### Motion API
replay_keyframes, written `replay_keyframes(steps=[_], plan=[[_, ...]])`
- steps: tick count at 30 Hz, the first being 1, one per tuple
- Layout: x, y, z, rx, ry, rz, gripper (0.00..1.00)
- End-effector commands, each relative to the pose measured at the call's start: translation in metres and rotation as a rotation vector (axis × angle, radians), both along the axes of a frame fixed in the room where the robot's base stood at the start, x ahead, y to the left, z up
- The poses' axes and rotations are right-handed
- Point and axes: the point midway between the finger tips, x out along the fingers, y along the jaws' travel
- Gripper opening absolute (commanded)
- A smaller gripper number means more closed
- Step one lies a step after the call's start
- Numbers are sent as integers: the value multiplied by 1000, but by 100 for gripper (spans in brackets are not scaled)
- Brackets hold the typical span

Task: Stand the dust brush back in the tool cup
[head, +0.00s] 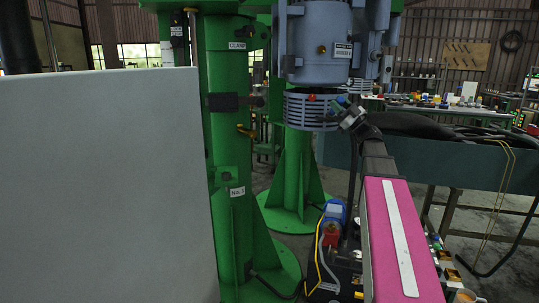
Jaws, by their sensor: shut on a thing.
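My gripper (346,114) is at the far end of my magenta arm, in front of the slatted ring under the grey-blue motor. It is small and seen from behind. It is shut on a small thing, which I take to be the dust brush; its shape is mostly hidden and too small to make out. A blue-green bit shows at the gripper's tip. I cannot make out the tool cup. A round tan thing (465,296) is cut off at the bottom right edge, and I cannot tell what it is.
A large grey panel (100,190) blocks the left side. Green machine columns (222,120) stand behind it. The grey-blue motor (319,45) hangs close to my gripper. A blue and red device (331,228) and small parts sit low beside my arm. A blue-grey bench (470,163) stands at right.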

Motion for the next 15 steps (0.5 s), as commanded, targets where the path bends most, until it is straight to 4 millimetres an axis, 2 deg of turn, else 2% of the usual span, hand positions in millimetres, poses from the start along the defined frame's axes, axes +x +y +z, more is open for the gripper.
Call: replay_keyframes(steps=[1, 3, 15], plan=[[-1, 0, -16, 0, 3, -1, 3], [-2, -1, -36, -1, 4, -6, 3], [-17, -3, -145, -4, 4, -30, 3]])
